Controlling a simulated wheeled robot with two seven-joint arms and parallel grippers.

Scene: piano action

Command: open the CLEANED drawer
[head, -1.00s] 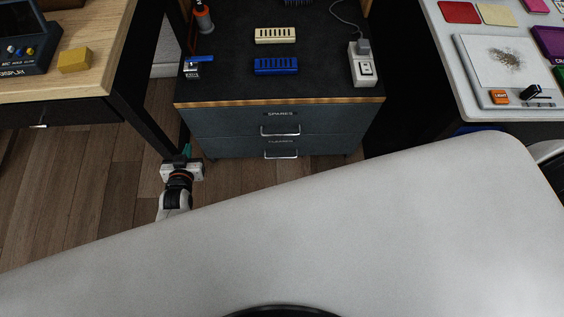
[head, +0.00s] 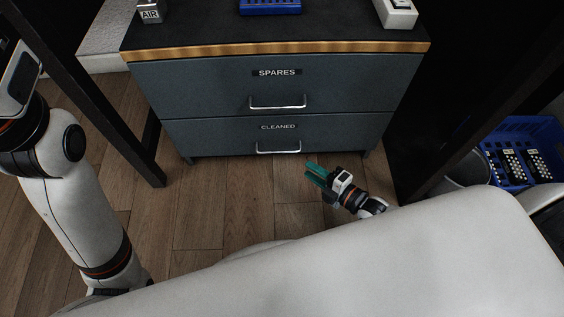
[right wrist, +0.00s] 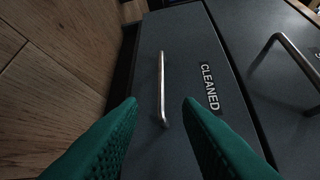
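The CLEANED drawer (head: 220,137) is the lower drawer of a dark grey cabinet and is shut. Its silver bar handle (head: 278,150) shows below the label. My right gripper (head: 314,171) is open, low in front of the cabinet, just right of and below that handle. In the right wrist view, the handle (right wrist: 162,75) stands upright in the picture, between the two green fingers and ahead of them. The fingers look apart from it, and nothing is held. My left arm stands at the left of the head view; its fingers are out of view.
The SPARES drawer (head: 190,88) above is shut, with its own bar handle (head: 277,106). Dark table legs stand on both sides of the cabinet. A blue crate (head: 515,180) stands at the right. Wooden floor (head: 200,220) is clear before the cabinet.

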